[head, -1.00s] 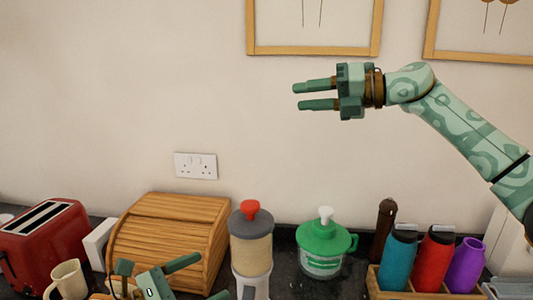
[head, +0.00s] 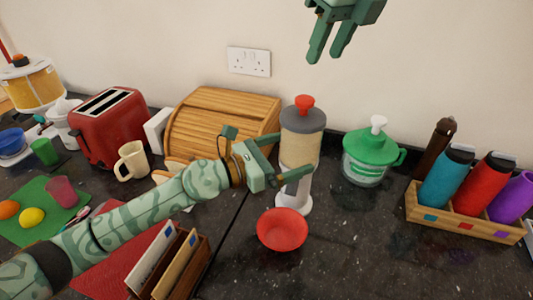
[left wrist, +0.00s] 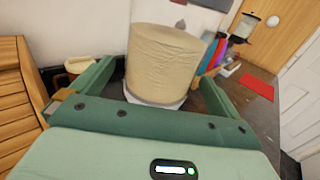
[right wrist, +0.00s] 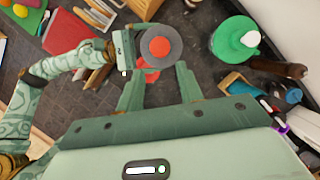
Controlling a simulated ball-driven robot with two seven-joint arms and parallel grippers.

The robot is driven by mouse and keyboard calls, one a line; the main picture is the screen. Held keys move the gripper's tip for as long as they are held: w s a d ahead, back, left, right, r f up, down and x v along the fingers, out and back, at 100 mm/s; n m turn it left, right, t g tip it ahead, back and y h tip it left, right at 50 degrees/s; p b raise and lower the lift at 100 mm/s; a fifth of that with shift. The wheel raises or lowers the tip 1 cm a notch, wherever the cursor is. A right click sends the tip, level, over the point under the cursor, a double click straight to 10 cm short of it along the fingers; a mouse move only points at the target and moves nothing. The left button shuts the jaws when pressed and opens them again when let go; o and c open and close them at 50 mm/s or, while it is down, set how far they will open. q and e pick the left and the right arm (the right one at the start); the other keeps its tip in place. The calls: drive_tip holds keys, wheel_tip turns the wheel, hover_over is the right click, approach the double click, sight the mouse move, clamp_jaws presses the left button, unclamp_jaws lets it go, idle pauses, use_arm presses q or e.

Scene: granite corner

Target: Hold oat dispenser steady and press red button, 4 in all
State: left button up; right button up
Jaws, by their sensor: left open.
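The oat dispenser (head: 299,152) stands upright on the dark counter, with a clear body of pale oats, a grey lid and a red button (head: 304,102) on top. A red bowl (head: 282,230) sits in front of its base; its contents look empty. My left gripper (head: 294,156) is open, its fingers on either side of the dispenser body; the left wrist view shows the oat-filled body (left wrist: 165,65) between them, apparently with gaps. My right gripper (head: 325,59) is open and empty, pointing down above the dispenser. The right wrist view shows the red button (right wrist: 160,46) from above, just beyond its fingertips.
A green-lidded jar (head: 372,157) stands right of the dispenser. A wooden bread box (head: 222,125) is behind my left gripper, with a red toaster (head: 110,127) further left. A bottle rack (head: 465,222) stands at right. The counter's front right is clear.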

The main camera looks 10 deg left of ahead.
use_arm(q)
drive_tip(key=shift+x, duration=1.75)
drive_tip(key=shift+c, duration=0.3)
drive_tip(key=c, duration=1.3)
use_arm(e)
drive_tip(key=shift+c, duration=0.9)
clamp_jaws()
